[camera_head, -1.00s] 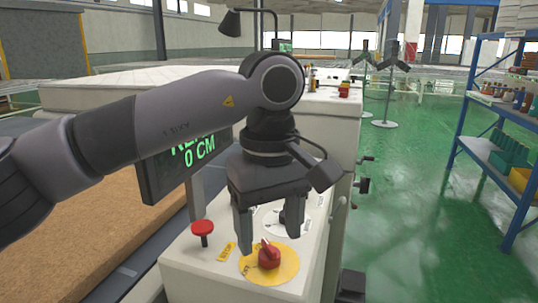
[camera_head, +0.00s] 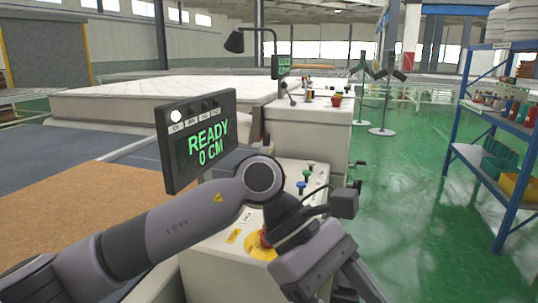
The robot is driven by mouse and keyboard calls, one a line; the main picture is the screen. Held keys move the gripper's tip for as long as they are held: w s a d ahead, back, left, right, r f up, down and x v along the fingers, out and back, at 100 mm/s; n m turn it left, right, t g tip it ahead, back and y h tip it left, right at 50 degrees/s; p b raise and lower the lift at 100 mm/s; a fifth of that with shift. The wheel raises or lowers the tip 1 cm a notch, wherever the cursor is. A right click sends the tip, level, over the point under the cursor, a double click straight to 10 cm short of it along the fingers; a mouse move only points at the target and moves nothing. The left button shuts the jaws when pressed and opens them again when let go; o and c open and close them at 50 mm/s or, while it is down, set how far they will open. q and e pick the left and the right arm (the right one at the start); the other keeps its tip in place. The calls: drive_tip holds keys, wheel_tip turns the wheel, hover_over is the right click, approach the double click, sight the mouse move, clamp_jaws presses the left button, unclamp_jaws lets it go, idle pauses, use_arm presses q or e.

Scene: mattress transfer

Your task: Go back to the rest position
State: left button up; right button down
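My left arm comes in from the lower left across the front of the control cabinet. My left gripper (camera_head: 340,290) points down and right at the bottom edge, its tips partly cut off. Its fingers look apart, and I see nothing between them. The control cabinet (camera_head: 215,260) has a red knob on a yellow disc (camera_head: 258,249), partly hidden behind my gripper's wrist. A black display (camera_head: 200,140) reads "READY 0 CM". A white mattress (camera_head: 160,103) lies flat on the far left. My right gripper is not in view.
A brown board surface (camera_head: 85,220) lies at the left. A second control cabinet (camera_head: 320,128) with a lamp stands behind. A blue shelf rack (camera_head: 478,120) with bottles and bins stands at the right. The green floor (camera_head: 410,200) between them is clear.

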use_arm(q)
wheel_tip(320, 180, up, 7)
drive_tip(key=w+n+h+p, duration=0.1)
drive_tip(key=n+h+p, duration=0.1)
drive_tip(key=n+h, duration=1.2)
drive_tip(key=w+a+f+n+t+h+p, duration=0.1)
drive_tip(key=w+a+n+t, duration=0.15)
drive_tip(key=n+t, duration=0.4)
drive_tip(key=w+a+f+n+t+h+p, duration=0.1)
drive_tip(key=w+a+f+n+t+h, duration=0.1)
drive_tip(key=w+n+t, duration=0.35)
drive_tip(key=w+a+f+n+t+y+p, duration=0.1)
drive_tip(key=a+f+n+t+y, duration=0.55)
drive_tip(key=n, duration=0.55)
drive_tip(key=a+f+n+t+y+p, duration=0.1)
drive_tip(key=a+f+n+t+y, duration=0.6)
drive_tip(key=n, duration=0.6)
drive_tip(key=s+a+f+n+g+y, duration=0.4)
drive_tip(key=s+f, duration=0.4)
drive_tip(key=f, duration=0.2)
drive_tip(key=s+a+f+n+g+y+p, duration=0.1)
drive_tip(key=s+a+f+n+g+y, duration=0.4)
drive_tip(key=f, duration=0.5)
drive_tip(key=s+a+n, duration=0.2)
drive_tip(key=a, duration=0.1)
drive_tip(key=shift+s, duration=0.35)
drive_tip(key=shift+r, duration=0.1)
